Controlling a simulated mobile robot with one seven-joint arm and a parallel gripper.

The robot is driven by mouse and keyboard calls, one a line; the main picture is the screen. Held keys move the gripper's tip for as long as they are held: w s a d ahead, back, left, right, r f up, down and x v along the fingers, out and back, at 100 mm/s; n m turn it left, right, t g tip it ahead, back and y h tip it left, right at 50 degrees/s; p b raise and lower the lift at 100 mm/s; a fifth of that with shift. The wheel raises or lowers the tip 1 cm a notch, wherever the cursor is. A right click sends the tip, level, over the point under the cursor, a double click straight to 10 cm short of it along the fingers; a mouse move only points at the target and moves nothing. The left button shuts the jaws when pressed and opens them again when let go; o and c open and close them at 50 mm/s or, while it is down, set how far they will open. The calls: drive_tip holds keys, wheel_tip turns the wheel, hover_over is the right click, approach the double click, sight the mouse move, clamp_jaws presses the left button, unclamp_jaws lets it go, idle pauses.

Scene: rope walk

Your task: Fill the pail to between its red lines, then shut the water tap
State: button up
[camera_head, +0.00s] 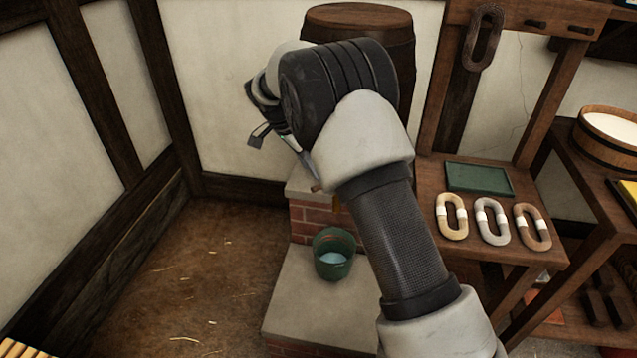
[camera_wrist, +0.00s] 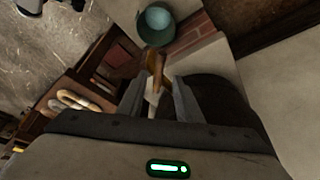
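The green pail (camera_head: 333,262) stands upright on a pale stone ledge, with bluish water inside. It also shows at the top of the wrist view (camera_wrist: 157,24). I cannot make out its red lines or judge the level against them. A brownish, brass-like tap (camera_wrist: 155,66) shows in the wrist view, with a pale narrow part reaching between my fingers. My gripper (camera_wrist: 157,98) is open, with one finger on each side of this part and gaps visible. In the head view my arm hides most of the tap and fingers. I cannot tell whether water runs.
A wooden barrel (camera_head: 360,22) stands behind my arm, above brickwork (camera_head: 312,222). A wooden bench at right holds a green tray (camera_head: 479,178) and several rope coils (camera_head: 452,216). A tub (camera_head: 608,128) stands farther right. The floor at left is open.

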sight(318, 185)
drive_tip(key=b+x, duration=0.1)
drive_tip(key=x, duration=0.6)
drive_tip(key=shift+f, duration=0.1)
clamp_jaws()
